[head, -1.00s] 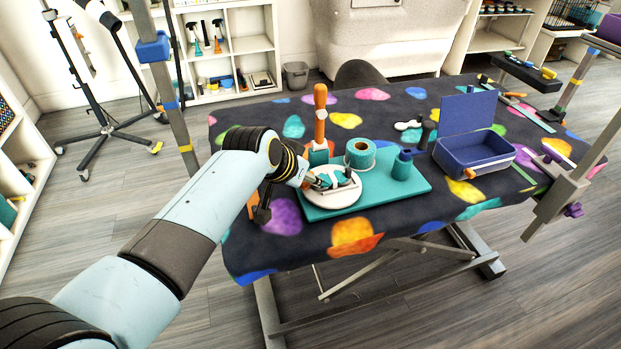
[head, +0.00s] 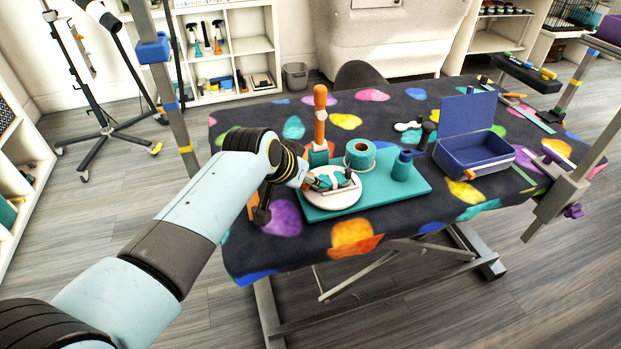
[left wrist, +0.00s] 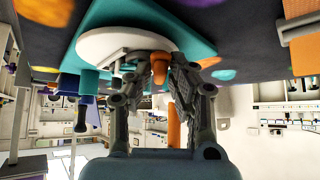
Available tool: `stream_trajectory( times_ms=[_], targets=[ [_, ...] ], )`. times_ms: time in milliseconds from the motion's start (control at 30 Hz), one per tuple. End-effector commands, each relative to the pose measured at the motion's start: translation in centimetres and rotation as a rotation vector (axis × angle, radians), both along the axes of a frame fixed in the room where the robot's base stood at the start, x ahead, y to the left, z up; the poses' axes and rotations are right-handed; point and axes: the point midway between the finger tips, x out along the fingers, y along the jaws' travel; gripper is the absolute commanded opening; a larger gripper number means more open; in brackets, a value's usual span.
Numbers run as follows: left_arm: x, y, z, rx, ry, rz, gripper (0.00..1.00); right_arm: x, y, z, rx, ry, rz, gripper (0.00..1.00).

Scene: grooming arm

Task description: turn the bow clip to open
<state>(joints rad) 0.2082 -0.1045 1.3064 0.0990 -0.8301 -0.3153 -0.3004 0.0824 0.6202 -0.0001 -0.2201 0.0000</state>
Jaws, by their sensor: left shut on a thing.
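In the left wrist view the left gripper (left wrist: 163,75) closes around a small orange piece (left wrist: 160,68) beside the white disc (left wrist: 100,45). The fingers hide part of the clip, and I cannot tell how far it is turned. My right gripper is not in view.
An orange-handled tool (head: 320,118) stands upright just behind the gripper. A teal tape roll (head: 360,154) and a teal bottle (head: 402,166) stand on the tray. An open blue box (head: 470,168) is to the right. The table's (head: 300,240) front edge is clear.

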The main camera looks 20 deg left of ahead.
Motion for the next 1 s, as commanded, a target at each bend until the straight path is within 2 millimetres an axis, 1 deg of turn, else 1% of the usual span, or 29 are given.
stream_trajectory(
  times_ms=[233,333,567,700,1000],
  targets=[
    [-0.1,0.0,-0.1,0.000,0.002,0.001,0.00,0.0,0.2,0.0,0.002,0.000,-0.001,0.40],
    [-0.1,-0.1,0.0,-0.001,0.004,0.021,0.00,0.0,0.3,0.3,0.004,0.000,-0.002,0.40],
    [-0.1,-0.1,0.1,0.000,0.003,0.168,0.00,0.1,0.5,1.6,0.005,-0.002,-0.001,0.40],
    [-0.1,-0.1,-0.1,0.000,0.003,0.240,0.00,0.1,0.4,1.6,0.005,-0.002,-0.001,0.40],
    [-0.1,-0.1,-0.1,0.000,0.003,0.251,0.00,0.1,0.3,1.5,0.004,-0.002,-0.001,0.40]
  ],
)
